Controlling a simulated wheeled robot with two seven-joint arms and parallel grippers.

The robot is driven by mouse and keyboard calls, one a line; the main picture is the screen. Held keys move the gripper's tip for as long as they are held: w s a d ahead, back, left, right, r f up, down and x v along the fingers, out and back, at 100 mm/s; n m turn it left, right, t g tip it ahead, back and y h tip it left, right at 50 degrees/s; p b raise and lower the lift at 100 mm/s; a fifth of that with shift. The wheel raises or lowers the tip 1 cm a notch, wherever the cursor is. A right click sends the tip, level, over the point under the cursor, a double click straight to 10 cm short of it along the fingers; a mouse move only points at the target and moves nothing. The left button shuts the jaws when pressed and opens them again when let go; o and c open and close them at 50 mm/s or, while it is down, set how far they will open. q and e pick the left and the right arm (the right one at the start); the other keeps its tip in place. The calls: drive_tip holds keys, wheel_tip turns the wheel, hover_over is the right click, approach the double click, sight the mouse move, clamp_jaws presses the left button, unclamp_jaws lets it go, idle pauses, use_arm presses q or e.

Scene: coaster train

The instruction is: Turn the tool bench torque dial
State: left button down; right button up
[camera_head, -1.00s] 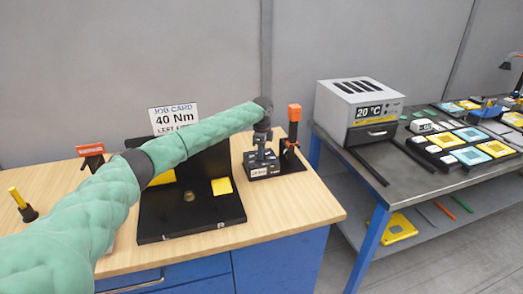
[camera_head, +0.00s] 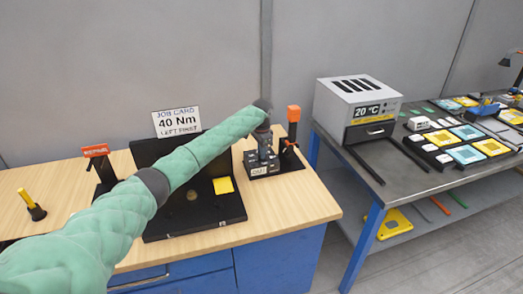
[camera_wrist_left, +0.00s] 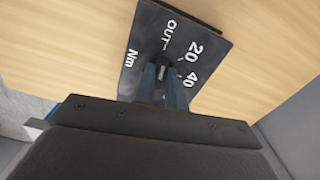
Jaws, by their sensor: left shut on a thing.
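The torque dial's black base (camera_head: 256,170) sits on the wooden bench top, right of the black fixture. In the left wrist view its black plate (camera_wrist_left: 143,52) shows white marks "OUT", "20", "40" and "Nm". My left gripper (camera_head: 264,150) reaches down over the plate. In the left wrist view its two fingers (camera_wrist_left: 163,78) are close together at the plate's pivot, shut on the dial's knob, which they mostly hide. The job card (camera_head: 177,121) stands behind the fixture and reads "40 Nm" and "LEFT FIRST". My right gripper is not in view.
An orange-topped tool (camera_head: 293,116) stands close right of the dial. A black fixture (camera_head: 205,222) with a yellow square lies left of it. A red-topped stand (camera_head: 95,151) and a yellow-handled tool (camera_head: 30,202) are farther left. A grey table with an oven-like box (camera_head: 358,106) stands right.

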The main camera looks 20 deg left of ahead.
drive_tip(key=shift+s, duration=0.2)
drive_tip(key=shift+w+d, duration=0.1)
use_arm(q)
drive_tip(key=c, duration=1.4)
unclamp_jaws()
drive_tip(key=shift+c, duration=0.2)
